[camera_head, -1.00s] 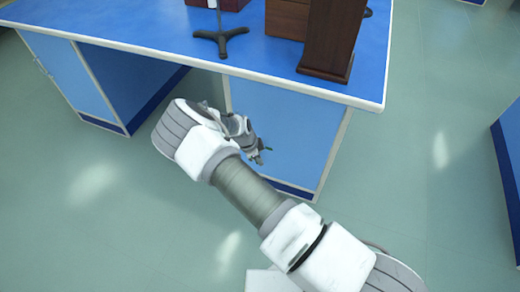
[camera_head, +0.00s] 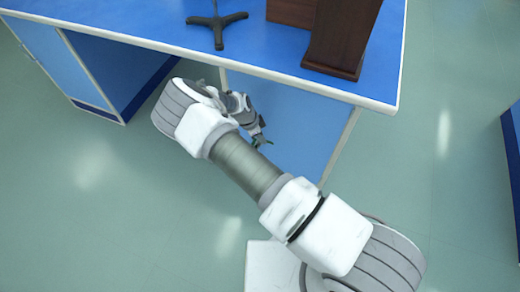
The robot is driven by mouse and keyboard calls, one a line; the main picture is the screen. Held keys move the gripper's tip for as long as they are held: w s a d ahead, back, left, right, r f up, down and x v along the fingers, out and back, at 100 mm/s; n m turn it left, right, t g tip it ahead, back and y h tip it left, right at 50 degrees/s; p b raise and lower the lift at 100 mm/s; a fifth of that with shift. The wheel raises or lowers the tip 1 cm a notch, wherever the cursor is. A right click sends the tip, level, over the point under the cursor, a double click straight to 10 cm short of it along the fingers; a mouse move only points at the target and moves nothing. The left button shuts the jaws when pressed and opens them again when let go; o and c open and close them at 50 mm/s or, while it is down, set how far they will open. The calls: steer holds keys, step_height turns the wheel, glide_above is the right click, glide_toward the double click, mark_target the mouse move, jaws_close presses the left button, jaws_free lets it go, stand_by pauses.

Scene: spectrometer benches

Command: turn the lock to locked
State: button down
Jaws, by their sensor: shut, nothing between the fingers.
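No lock can be made out in the head view. My gripper (camera_head: 262,143) is small and partly hidden by my own arm, low in front of the blue side panel of the bench. It is shut and empty. I cannot tell whether it touches the panel.
A blue bench (camera_head: 270,52) with a white edge spans the top of the picture. On it stand a dark wooden case (camera_head: 340,38), a brown box (camera_head: 290,12) behind it and a dark tripod stand foot (camera_head: 218,28). Another blue cabinet (camera_head: 514,150) is at the right edge. Green floor is clear between.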

steer(key=b+x, duration=0.4)
steer(key=x, duration=0.7)
steer(key=a, duration=0.1)
steer(key=s+a+b, duration=0.1)
steer(key=a+r, duration=0.1)
steer(key=a, duration=0.1)
steer(key=shift+s, duration=0.2)
steer(key=shift+s, duration=0.1)
